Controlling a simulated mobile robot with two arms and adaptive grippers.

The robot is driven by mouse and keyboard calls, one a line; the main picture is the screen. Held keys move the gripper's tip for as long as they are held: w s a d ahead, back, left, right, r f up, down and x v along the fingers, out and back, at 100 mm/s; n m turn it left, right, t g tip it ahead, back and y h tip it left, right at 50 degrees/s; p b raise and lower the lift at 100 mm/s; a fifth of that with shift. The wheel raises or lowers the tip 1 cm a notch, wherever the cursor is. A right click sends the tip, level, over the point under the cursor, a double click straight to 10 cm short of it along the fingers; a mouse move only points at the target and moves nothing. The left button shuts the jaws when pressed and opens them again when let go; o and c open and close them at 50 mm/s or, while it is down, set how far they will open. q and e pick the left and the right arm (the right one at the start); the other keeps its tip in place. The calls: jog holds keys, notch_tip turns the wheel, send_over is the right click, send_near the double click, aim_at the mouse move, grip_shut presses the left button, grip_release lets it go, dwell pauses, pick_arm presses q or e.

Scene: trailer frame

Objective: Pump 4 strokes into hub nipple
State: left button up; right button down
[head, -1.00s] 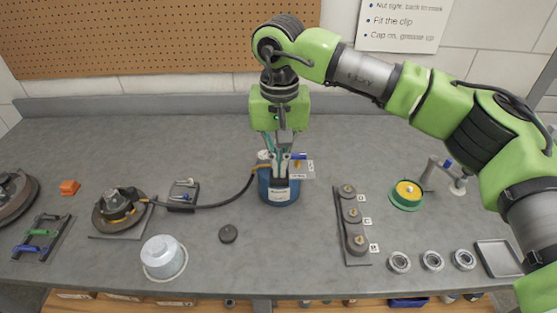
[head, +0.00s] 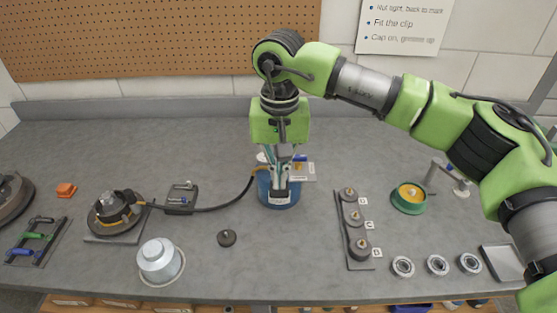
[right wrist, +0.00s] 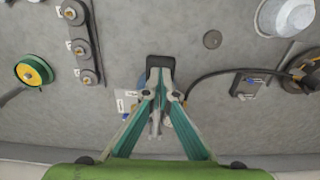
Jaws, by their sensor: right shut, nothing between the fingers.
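A blue pump canister (head: 287,203) with a pale label stands at the middle of the bench. My right gripper (head: 281,186) points down in front of and over its top, fingers shut. In the right wrist view the closed fingertips (right wrist: 159,72) hide most of the pump, and I cannot tell whether they touch it. A dark hose (head: 222,207) runs left from the pump to the hub (head: 112,212), which sits on a plate. The nipple is too small to make out. My left gripper is not in view.
A black clip stand (head: 181,199) is by the hose. A grey cap (head: 227,238) and a silvery cup (head: 159,259) lie in front. A rack of knobs (head: 356,219), a green-yellow reel (head: 409,196) and bearing rings (head: 437,264) are to the right.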

jog(key=shift+f+b, duration=0.9)
jog(key=shift+f, duration=0.3)
jog(key=shift+r, duration=0.15)
jog(key=shift+w+r+p, duration=0.15)
jog(key=shift+r+p, duration=0.65)
jog(key=shift+r, duration=0.35)
jog(key=shift+w+r+p, duration=0.2)
jog(key=shift+r+p, duration=0.55)
jog(key=shift+r, duration=0.4)
jog(key=shift+w+r+p, duration=0.15)
jog(key=shift+r+p, duration=0.65)
jog(key=shift+r, duration=0.35)
jog(key=shift+f, duration=0.15)
jog(key=shift+s+f+b, duration=0.2)
jog(key=shift+f+b, duration=0.3)
jog(key=shift+f, duration=0.05)
jog(key=shift+s+f+b, duration=0.15)
jog(key=shift+f+b, duration=0.35)
